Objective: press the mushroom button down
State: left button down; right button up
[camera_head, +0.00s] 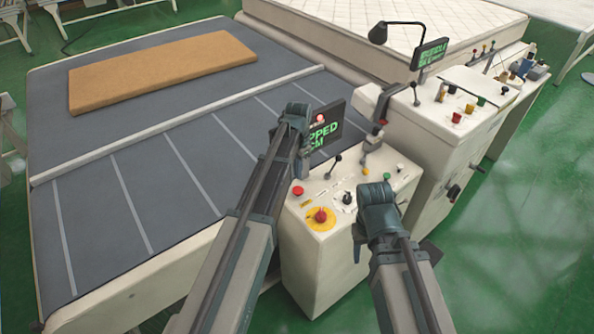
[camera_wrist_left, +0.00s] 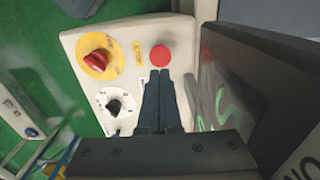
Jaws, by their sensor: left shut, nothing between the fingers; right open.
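In the left wrist view the button (camera_wrist_left: 160,56) sits just beyond the fingertips of my left gripper (camera_wrist_left: 159,76), which is shut and empty. In the head view my left gripper (camera_head: 302,168) points down above the button; I cannot tell whether it touches. My right gripper (camera_head: 394,246) is open and empty, at the right side of the box, partly hidden by its own arm.
A red knob on a yellow disc (camera_head: 320,215) and a black-and-white dial (camera_head: 347,198) are close to the button. A dark display screen (camera_head: 325,130) stands behind the panel. A brown mattress slab (camera_head: 160,70) lies on the grey table (camera_head: 100,190).

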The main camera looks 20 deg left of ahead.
pick_arm(q)
notch_tip(320, 180, up, 7)
jog(key=p, duration=0.6)
jog(key=shift+r, duration=0.2)
pick_arm(e)
notch_tip(320, 180, up, 8)
jog(key=shift+f, duration=0.25)
pick_arm(q)
jog(key=s+d+f+n+b, duration=0.1)
jog(key=s+d+f+b, duration=0.3)
jog(key=s, duration=0.4)
jog(key=s+d+f+n+b, duration=0.1)
jog(key=s+d+f+b, duration=0.3)
jog(key=s, duration=0.4)
jog(key=s+d+f+n+y+b, duration=0.1)
jog(key=s+d+f+b, duration=0.3)
jog(key=s, duration=0.4)
jog(key=shift+s+d+n, duration=0.25)
jog(key=shift+d+n, duration=0.1)
jog(key=shift+n, duration=0.05)
pick_arm(e)
notch_tip(320, 180, down, 12)
jog(key=shift+f, duration=0.2)
pick_arm(q)
jog(key=shift+f, duration=0.1)
